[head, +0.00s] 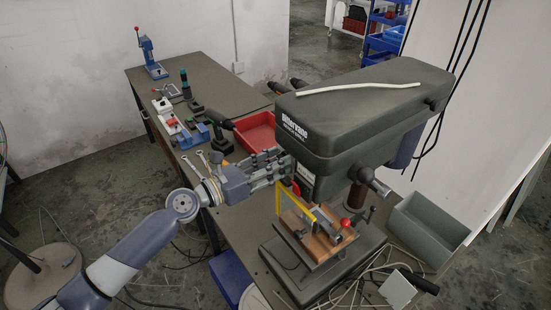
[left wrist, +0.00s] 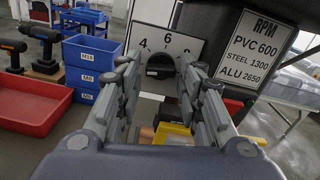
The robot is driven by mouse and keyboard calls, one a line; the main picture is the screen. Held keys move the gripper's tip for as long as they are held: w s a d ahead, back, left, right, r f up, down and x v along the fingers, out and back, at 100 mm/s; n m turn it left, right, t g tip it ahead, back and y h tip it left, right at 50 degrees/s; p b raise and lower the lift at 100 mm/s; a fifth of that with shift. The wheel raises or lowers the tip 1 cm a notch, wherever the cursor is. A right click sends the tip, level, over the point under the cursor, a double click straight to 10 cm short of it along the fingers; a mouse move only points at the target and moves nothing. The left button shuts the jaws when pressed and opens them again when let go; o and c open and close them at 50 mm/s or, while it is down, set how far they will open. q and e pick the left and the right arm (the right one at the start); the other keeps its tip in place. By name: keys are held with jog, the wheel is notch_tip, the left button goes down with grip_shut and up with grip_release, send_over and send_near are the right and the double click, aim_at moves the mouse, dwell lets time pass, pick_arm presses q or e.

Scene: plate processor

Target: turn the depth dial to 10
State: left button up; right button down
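The depth dial (left wrist: 160,66) is a dark round knob on a white scale plate (left wrist: 184,34) in the left wrist view. The numbers 4 and 6 show on the plate; the fingers partly cover the rest, and I cannot read the dial's setting. My left gripper (left wrist: 158,72) is open, its fingers on either side of the dial with gaps to it. In the head view my left gripper (head: 284,168) is at the side of the dark drill press (head: 365,115), and the dial is hidden there. My right gripper is not in view.
A yellow frame (head: 296,204) and a wooden block (head: 318,240) are below the press head. A red tray (head: 258,131) and power drills (left wrist: 41,45) are on the bench left of the press. A grey bin (head: 430,228) stands at the right. An RPM sign (left wrist: 250,52) is beside the dial.

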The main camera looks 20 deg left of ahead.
pick_arm(q)
jog(key=shift+w+d, duration=0.1)
jog(key=shift+d, duration=0.05)
jog(key=c, duration=0.8)
jog(key=shift+o, duration=0.2)
